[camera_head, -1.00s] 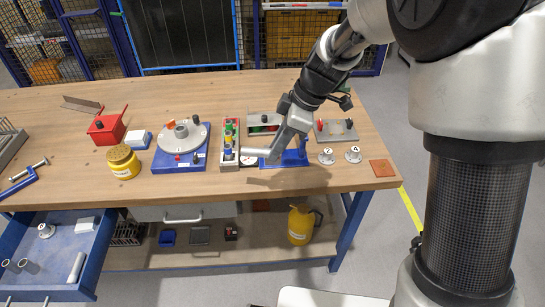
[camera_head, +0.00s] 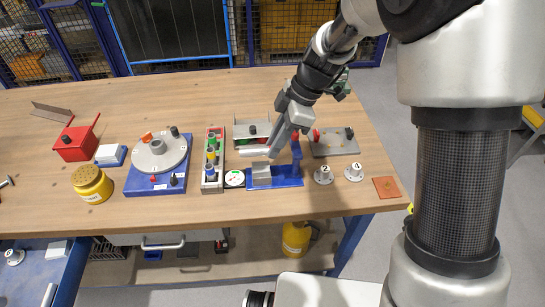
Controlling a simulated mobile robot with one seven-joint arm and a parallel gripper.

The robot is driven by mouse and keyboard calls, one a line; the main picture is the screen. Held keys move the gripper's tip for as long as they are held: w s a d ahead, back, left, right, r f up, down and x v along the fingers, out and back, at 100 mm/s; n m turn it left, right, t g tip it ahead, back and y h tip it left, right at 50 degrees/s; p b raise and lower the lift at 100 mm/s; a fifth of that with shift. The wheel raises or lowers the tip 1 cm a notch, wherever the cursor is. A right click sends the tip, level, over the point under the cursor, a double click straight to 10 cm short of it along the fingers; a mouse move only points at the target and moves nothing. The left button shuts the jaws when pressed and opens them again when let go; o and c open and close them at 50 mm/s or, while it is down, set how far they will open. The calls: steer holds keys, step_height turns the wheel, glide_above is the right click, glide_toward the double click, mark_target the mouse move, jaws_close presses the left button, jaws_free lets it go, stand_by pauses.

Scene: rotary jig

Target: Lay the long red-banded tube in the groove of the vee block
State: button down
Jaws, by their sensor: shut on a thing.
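My gripper (camera_head: 280,139) is above the blue fixture at the right of the bench, pointing down and to the left. It is shut on a pale grey tube (camera_head: 256,152), whose visible end sticks out to the left, roughly level. The rest of the tube is hidden by the gripper, and I cannot make out its red band. The grey vee block (camera_head: 262,173) sits on the blue fixture base (camera_head: 288,183), just below the tube in the picture. A blue upright (camera_head: 297,153) stands at the right. I cannot tell the exact gap between tube and groove.
A grey rotary dial (camera_head: 158,153) is farther left.

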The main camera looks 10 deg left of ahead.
step_height(320, 180, down, 5)
steer(key=shift+f, duration=0.1)
stand_by(0.3)
steer(key=shift+f+b, duration=0.55)
steer(key=shift+b, duration=0.5)
steer(key=c, duration=1.6)
jaws_free()
steer(key=shift+r, duration=0.15)
